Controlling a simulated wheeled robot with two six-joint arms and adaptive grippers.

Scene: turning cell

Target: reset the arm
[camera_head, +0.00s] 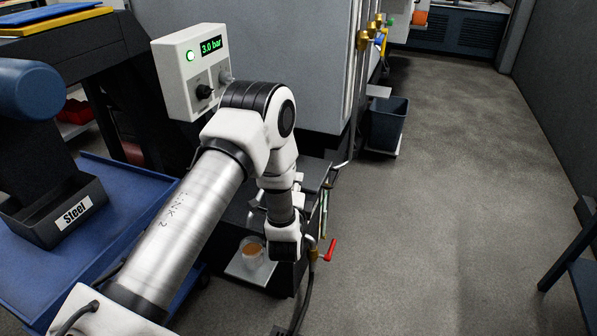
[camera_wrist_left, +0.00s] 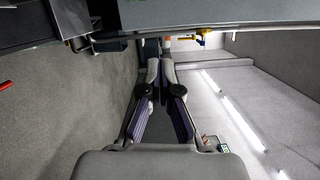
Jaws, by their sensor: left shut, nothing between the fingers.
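My left arm (camera_head: 190,225) comes in from the lower left of the head view, rises to an elbow in front of the control box and bends down. Its wrist end (camera_head: 286,235) hangs near the machine's lower front. The gripper is hard to make out there. In the left wrist view, my left gripper (camera_wrist_left: 159,66) shows its two purple-padded fingers brought together at the tips, with nothing between them. My right gripper is not in either view.
The control box (camera_head: 190,70) reads 3.0 bar beside the arm's elbow. A black "Steel" bin (camera_head: 50,218) stands on the blue cart (camera_head: 120,185). A small jar (camera_head: 252,250) and red valve handle (camera_head: 330,249) are near the wrist.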

